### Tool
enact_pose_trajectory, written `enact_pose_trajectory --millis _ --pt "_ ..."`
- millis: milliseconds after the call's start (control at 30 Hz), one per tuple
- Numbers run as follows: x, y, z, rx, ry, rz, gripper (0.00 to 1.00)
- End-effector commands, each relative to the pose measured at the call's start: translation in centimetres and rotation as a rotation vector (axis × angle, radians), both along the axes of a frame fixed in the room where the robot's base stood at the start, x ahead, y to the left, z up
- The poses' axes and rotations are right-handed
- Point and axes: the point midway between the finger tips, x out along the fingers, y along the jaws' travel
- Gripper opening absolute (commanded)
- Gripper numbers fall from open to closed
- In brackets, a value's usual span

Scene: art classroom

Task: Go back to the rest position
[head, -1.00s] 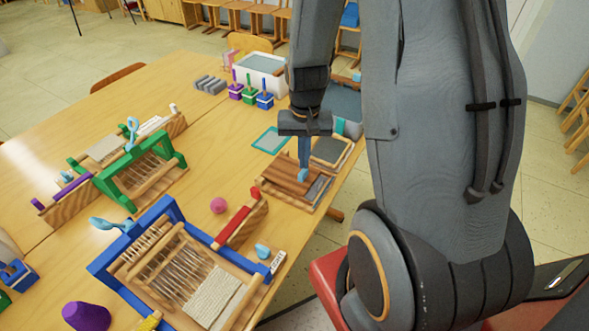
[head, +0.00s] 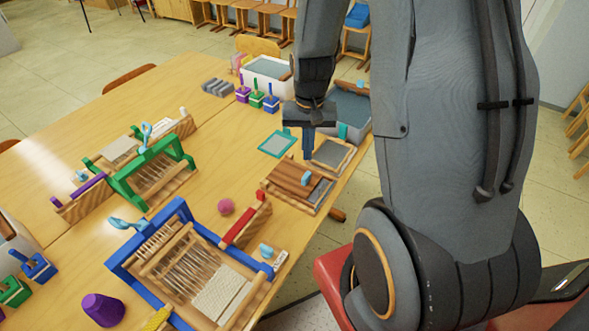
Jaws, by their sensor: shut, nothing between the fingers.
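My gripper (head: 308,156) hangs from my arm over the right part of the table, pointing down. Its fingers are together with nothing between them. It is above and behind a wooden box with a brown slatted top (head: 290,178). A small light blue piece (head: 306,178) is on that box, just below the fingertips in the picture and apart from them. A wood-framed grey panel (head: 331,155) lies right beside the fingertips; I cannot tell the height of the gap.
On the table (head: 85,125) stand a blue-framed loom (head: 124,252), a green-framed loom (head: 128,195), a pink ball (head: 226,207), a purple cone (head: 103,309) and a white bin (head: 267,72). A grey bin (head: 350,108) is close to the right of my gripper.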

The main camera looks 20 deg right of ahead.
Motion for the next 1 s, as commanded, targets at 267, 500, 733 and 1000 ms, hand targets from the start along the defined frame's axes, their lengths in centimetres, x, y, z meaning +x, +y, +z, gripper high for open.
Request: enact_pose_trajectory --millis 267,500,733,1000 --pt "-0.1 0.3 0.3 0.000 -0.003 0.011 0.00" --pt "-2.1 3.8 3.8 -0.010 -0.050 0.165 0.00" --pt "-5.8 7.6 7.0 -0.022 -0.100 0.359 0.00" --pt "-8.1 9.2 8.1 -0.027 -0.124 0.459 0.00"
